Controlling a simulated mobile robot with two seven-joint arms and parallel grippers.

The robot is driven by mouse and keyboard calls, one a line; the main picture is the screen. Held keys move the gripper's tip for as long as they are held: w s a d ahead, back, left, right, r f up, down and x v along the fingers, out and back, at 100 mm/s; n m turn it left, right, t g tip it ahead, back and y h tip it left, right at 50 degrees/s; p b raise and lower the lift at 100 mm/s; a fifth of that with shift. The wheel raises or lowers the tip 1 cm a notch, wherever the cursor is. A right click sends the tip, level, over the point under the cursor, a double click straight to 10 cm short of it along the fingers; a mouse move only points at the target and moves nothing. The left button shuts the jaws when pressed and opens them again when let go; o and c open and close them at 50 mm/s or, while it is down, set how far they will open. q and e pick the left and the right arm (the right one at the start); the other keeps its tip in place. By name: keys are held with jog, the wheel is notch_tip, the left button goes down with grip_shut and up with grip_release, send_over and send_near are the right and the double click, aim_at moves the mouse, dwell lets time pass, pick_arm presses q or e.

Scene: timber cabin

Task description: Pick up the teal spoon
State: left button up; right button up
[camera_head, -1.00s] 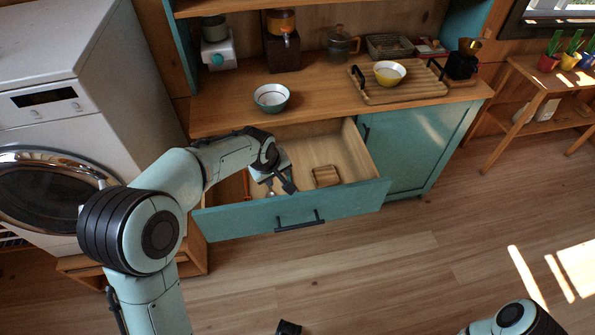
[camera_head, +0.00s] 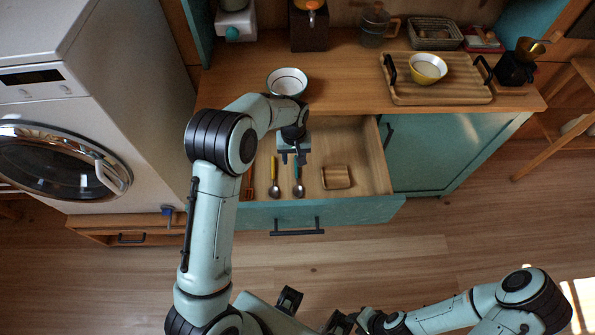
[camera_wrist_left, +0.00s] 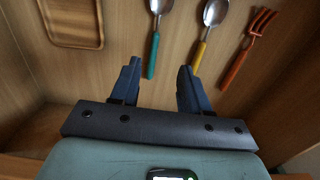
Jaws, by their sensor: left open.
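The teal spoon (camera_head: 298,181) lies in the open drawer (camera_head: 345,211), its metal bowl toward the drawer front. My left gripper (camera_head: 293,158) is open and empty over the back of the drawer, near the spoon's handle end. In the left wrist view, the teal handle (camera_wrist_left: 153,56) ends between my left gripper's fingertips (camera_wrist_left: 159,67), closer to the left finger. I cannot tell the height gap. My right gripper (camera_head: 350,321) is low in the head view, away from the drawer, its jaws unclear.
A yellow-handled spoon (camera_head: 274,178) lies beside it, its handle end near one finger. An orange fork (camera_wrist_left: 248,50) and a small wooden tray (camera_head: 336,177) share the drawer. A bowl (camera_head: 287,82) stands on the counter (camera_head: 345,85) above.

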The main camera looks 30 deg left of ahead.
aim_at(297, 172)
pick_arm(q)
jog(key=f, duration=0.8)
jog(key=shift+w+d+f, duration=0.25)
jog(key=shift+w+f, duration=0.05)
jog(key=shift+w, duration=0.1)
grip_shut()
